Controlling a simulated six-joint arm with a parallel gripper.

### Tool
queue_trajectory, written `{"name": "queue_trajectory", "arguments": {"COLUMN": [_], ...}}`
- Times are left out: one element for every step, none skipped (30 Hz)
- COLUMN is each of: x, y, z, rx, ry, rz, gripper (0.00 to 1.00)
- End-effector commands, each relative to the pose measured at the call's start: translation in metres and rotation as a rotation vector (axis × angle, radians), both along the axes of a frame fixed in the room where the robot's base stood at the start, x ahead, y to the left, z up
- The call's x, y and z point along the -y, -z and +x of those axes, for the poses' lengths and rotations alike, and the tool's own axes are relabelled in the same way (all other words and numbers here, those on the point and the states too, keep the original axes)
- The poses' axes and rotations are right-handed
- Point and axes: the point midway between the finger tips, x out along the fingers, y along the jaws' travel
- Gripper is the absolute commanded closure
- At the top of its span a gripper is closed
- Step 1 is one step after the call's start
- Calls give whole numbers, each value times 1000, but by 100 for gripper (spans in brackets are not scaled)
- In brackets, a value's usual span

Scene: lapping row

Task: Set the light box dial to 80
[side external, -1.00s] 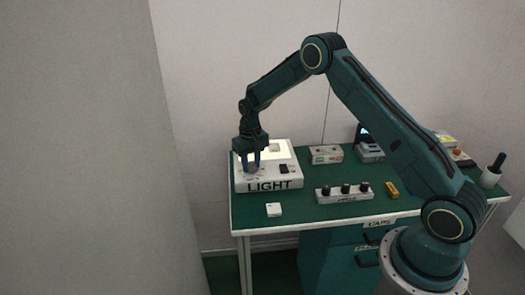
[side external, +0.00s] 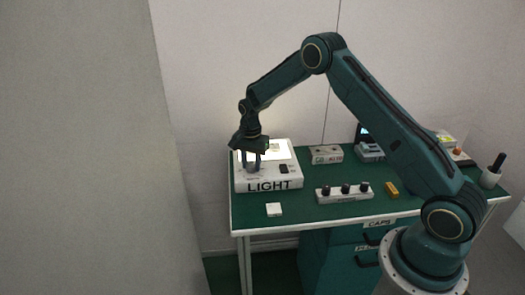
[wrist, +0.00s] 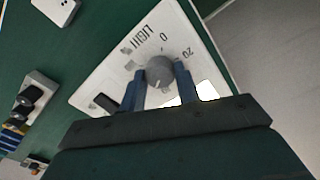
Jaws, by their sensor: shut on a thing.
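The light box (side external: 268,185) is a white box lettered LIGHT at the left of the green table, with a lit panel (side external: 279,150) on top. Its dial (wrist: 159,70) is a round grey knob, with printed marks 0 and 20 readable in the wrist view. Other marks are hidden or too small to read. My gripper (side external: 253,164) points down at the box. In the wrist view, my gripper (wrist: 160,82) has its two blue fingers on either side of the knob, shut on it. A pale line on the knob points towards my gripper's body, away from the 0.
A dark switch (side external: 284,169) sits on the box right of the dial. A small white block (side external: 274,209) lies in front. A grey box (side external: 326,155) stands behind.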

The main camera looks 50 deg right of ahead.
Motion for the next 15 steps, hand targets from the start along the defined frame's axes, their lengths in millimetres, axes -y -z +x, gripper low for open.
{"name": "queue_trajectory", "arguments": {"x": [0, 0, 0, 0, 0, 0, 0, 0, 0, 0, 0, 0, 0, 0, 0], "y": [-1, -1, -2, -1, -1, -2, -2, -1, -2, -2, -2, -2, -2, -2, -2], "z": [0, 0, 0, 0, 0, 0, 0, 0, 0, 0, 0, 0, 0, 0, 0], "rx": [1, 1, 1, 1, 1, 1, 1, 1, 1, 1, 1, 1, 1, 1, 1], "ry": [43, 70, 105, 130, 155, 186, 207, 227, 253, 271, 286, 307, 319, 331, 344], "rz": [-1, -1, -1, -1, -1, -1, -1, -1, -1, -1, -1, -1, -1, -1, -1], "gripper": [91, 91, 91, 91, 91, 91, 91, 91, 91, 91, 91, 91, 91, 91, 91]}}
